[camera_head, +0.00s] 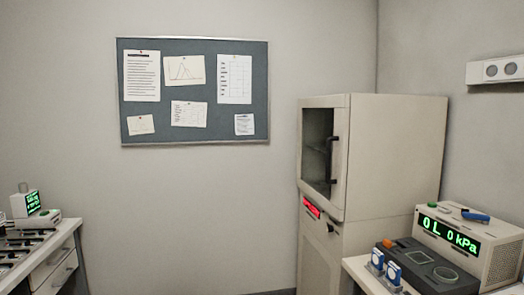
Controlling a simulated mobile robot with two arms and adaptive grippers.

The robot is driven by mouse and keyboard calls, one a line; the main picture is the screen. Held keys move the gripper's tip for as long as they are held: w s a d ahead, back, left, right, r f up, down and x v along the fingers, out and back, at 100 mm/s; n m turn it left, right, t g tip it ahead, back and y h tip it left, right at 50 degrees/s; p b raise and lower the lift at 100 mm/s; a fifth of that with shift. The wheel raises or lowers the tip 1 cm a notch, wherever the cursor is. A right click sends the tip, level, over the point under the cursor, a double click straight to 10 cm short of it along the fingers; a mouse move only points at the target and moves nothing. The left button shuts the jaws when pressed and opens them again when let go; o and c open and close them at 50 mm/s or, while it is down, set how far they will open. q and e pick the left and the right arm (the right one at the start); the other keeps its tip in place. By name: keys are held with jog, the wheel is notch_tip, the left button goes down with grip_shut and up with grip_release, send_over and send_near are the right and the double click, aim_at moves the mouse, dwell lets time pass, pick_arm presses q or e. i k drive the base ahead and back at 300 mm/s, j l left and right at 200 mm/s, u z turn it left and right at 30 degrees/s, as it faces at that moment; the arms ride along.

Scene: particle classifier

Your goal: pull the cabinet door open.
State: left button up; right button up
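The cabinet (397,150) is a tall beige box standing in the back right corner. Its upper door (340,158) has a dark glass window (317,148) and faces left. The door looks shut against the cabinet. A dark vertical handle (333,160) sits on the door's right side. Neither of my grippers is in view.
At the right, a bench (356,266) holds a unit with a green "0L 0 kPa" display (450,236) and a dark device (428,268), close in front of the cabinet. A drawer bench (58,262) with instruments stands at the left. The middle between them looks clear.

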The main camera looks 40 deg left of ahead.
aim_at(335, 205)
jog(key=u, duration=1.05)
jog(key=i+j, duration=0.4)
